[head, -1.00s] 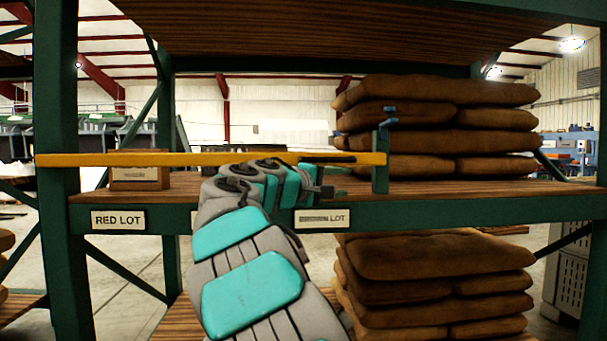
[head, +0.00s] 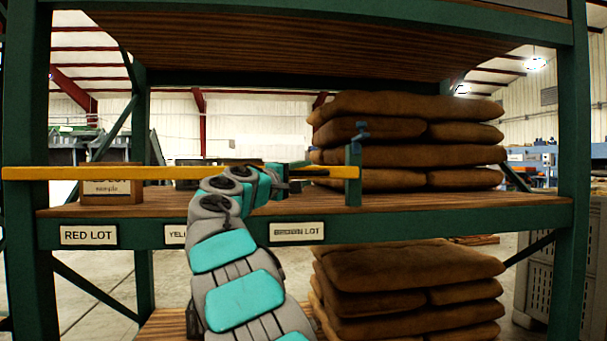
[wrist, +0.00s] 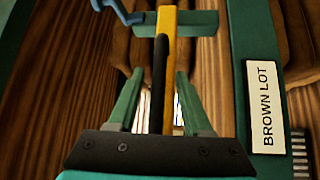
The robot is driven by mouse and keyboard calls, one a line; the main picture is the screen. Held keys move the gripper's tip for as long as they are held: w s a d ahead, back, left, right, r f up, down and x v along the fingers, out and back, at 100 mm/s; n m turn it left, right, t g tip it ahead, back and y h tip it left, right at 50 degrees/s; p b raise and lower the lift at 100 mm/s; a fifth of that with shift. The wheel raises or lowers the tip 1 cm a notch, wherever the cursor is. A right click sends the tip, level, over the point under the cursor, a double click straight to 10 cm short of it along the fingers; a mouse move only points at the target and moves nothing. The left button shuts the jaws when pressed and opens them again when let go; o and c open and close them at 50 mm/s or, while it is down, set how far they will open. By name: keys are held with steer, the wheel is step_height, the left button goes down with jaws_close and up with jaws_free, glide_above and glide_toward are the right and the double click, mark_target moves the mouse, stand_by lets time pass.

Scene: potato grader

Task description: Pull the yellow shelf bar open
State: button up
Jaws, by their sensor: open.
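The yellow shelf bar (head: 110,173) runs level across the shelf opening in the head view, from the left upright to a short green post (head: 354,180). A black grip (head: 325,171) sits on its right part. A blue hook-shaped latch (head: 361,132) tops the post; this latch also shows in the wrist view (wrist: 122,12). My gripper (head: 287,176) is at the bar, just left of the post. In the wrist view my gripper (wrist: 158,80) is open, with the bar (wrist: 166,45) and its black grip running between the two green fingers. Whether a finger touches the bar cannot be told.
Brown sacks (head: 410,155) are stacked on the shelf at the right, with more sacks (head: 410,290) below. A small box (head: 112,187) stands behind the bar at the left. Lot labels line the shelf edge, including BROWN LOT (head: 297,232). Green uprights (head: 575,180) flank the shelf.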

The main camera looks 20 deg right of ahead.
steer(key=shift+d, duration=0.1)
jaws_close()
stand_by(0.3)
stand_by(1.1)
